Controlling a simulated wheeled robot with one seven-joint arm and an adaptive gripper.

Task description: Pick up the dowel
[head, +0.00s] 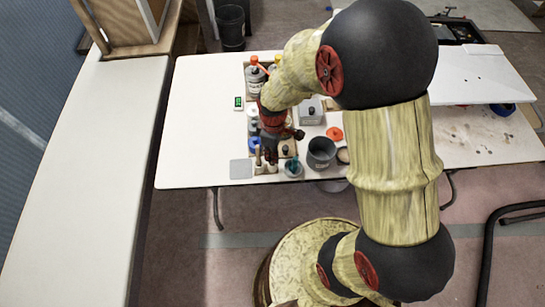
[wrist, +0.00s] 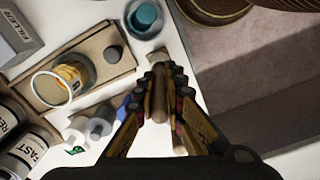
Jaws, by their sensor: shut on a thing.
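The dowel (wrist: 159,100) is a thin brown wooden rod, seen in the wrist view lying lengthwise between the fingers of my gripper (wrist: 160,78). The fingers are shut on it. In the head view my gripper (head: 269,153) is low over the front of the white table, just above a small pale wooden block (head: 265,169). My arm and gripper hide much there, and I cannot tell whether the dowel is clear of the block.
Around my gripper stand a dark grey cup (head: 321,153), a teal-topped jar (head: 293,167), a grey tin (head: 310,112) and several bottles (head: 255,78). An orange disc (head: 334,133) lies nearby. The white table (head: 195,130) is clear on the left.

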